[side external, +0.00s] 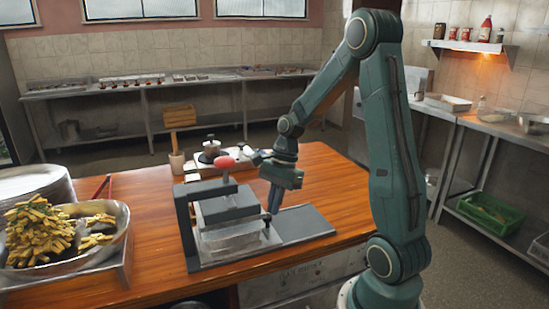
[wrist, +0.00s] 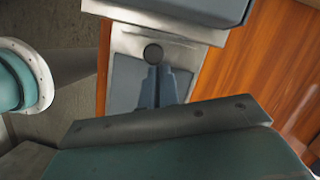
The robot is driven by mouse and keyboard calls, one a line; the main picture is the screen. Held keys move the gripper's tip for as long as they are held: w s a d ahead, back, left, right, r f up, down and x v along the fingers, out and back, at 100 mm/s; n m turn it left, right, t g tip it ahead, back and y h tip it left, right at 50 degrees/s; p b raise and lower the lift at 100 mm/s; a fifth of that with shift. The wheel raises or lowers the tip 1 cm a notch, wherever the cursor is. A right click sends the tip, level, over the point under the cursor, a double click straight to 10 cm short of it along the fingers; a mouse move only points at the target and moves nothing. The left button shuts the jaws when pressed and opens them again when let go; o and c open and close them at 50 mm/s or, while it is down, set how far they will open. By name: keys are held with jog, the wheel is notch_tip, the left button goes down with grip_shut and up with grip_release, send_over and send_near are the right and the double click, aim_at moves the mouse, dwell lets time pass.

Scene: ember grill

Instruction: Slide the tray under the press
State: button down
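The press (side external: 226,205) is a dark grey frame with a red knob (side external: 225,162) and a heavy block. A shiny metal tray (side external: 230,240) sits largely under the block on a flat grey base plate (side external: 305,224). In the wrist view the tray (wrist: 190,42) shows as a silver strip below the block (wrist: 190,8), with a dark round knob (wrist: 153,53) at its near edge. My gripper (side external: 271,212) points down at the tray's right end. In the wrist view its fingers (wrist: 157,70) are together, close to the knob; whether they touch it I cannot tell.
A bowl of fries (side external: 68,235) and stacked plates (side external: 35,185) stand at the left of the wooden counter (side external: 320,180). A small scale-like device (side external: 212,152) and a wooden utensil pot (side external: 176,160) stand behind the press. The base plate right of the gripper is bare.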

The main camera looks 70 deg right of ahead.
jog(key=shift+a, duration=0.2)
jog(key=shift+s+d+r, duration=0.1)
jog(key=shift+s+d, duration=0.05)
jog(key=shift+d, duration=0.6)
jog(key=d, duration=0.2)
jog(key=s+d+r, duration=0.1)
jog(key=w+v, duration=0.1)
jog(key=v, duration=0.8)
jog(key=shift+s+r, duration=0.15)
jog(key=shift+s, duration=0.35)
jog(key=a+r+n+t+h, duration=0.1)
jog(key=a+r+n, duration=0.1)
jog(key=a+n, duration=0.4)
jog(key=a+r+n+h, duration=0.1)
jog(key=a+r+n, duration=0.2)
jog(key=a, duration=0.4)
jog(key=s+a+n+t+h, duration=0.1)
jog(key=s+a+n+t, duration=0.2)
jog(key=s+a+n, duration=0.6)
jog(key=n, duration=0.3)
jog(key=shift+s+f+n, duration=0.2)
jog(key=shift+n, duration=0.2)
